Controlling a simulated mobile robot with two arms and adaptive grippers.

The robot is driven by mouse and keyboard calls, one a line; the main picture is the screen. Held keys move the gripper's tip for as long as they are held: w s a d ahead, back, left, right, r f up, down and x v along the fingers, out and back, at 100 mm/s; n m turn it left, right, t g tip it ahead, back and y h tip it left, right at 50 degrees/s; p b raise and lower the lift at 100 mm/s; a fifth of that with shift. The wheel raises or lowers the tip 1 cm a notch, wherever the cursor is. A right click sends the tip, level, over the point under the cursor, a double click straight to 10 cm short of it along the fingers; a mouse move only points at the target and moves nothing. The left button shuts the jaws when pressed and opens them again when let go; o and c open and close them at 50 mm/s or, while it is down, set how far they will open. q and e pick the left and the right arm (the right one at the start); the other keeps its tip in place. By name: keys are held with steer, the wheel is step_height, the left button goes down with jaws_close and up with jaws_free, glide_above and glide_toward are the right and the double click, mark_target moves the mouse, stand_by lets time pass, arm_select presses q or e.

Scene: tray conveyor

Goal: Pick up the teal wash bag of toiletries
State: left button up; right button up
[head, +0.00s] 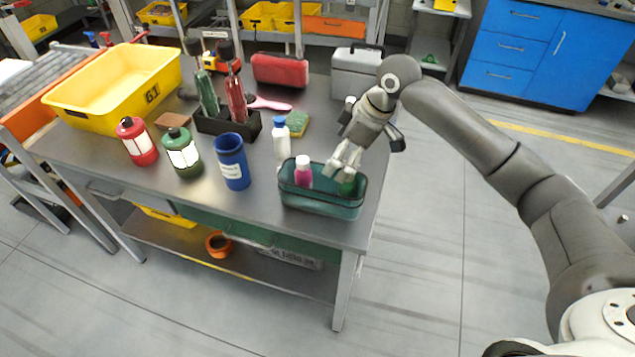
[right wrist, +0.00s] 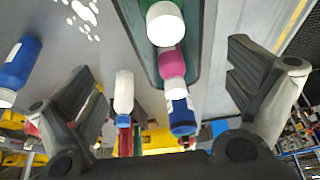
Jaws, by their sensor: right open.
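The teal wash bag (head: 318,205) is an open-topped box-like bag standing at the front right corner of the grey workbench. A pink bottle with a white cap (head: 303,172) and a green item (head: 347,184) show inside it. My right gripper (head: 341,163) is open, its fingers pointing down just above the bag's right rear part. It looks empty; I cannot tell whether it touches the bag. In the right wrist view the bag's teal wall (right wrist: 136,32) shows with bottles between the open fingers (right wrist: 165,78). My left gripper is not in view.
A white bottle with a blue cap (head: 281,140) stands close behind the bag's left end, and a blue cup (head: 232,161) is to the left. A sponge (head: 297,123), red case (head: 280,70) and grey box (head: 357,72) lie farther back. The bench's right edge is close.

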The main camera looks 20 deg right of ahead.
mark_target(322, 178)
steer(key=x, duration=0.2)
steer(key=p+x, duration=0.1)
steer(key=x, duration=0.2)
steer(key=a+p+x, duration=0.1)
steer(key=x, duration=0.2)
steer(key=shift+s+a+r, duration=0.1)
steer(key=shift+s+r, duration=0.05)
steer(key=shift+s, duration=0.15)
steer(key=shift+w+a+f+p, duration=0.1)
steer(key=shift+f+p, duration=0.2)
steer(key=shift+f, duration=0.25)
steer(key=c, duration=1.4)
steer(key=shift+r, duration=0.1)
steer(key=shift+c, duration=1.1)
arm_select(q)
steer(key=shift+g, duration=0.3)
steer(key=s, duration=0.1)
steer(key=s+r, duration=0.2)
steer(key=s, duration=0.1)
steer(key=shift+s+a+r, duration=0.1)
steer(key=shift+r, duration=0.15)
arm_select(e)
steer(key=shift+w, duration=0.1)
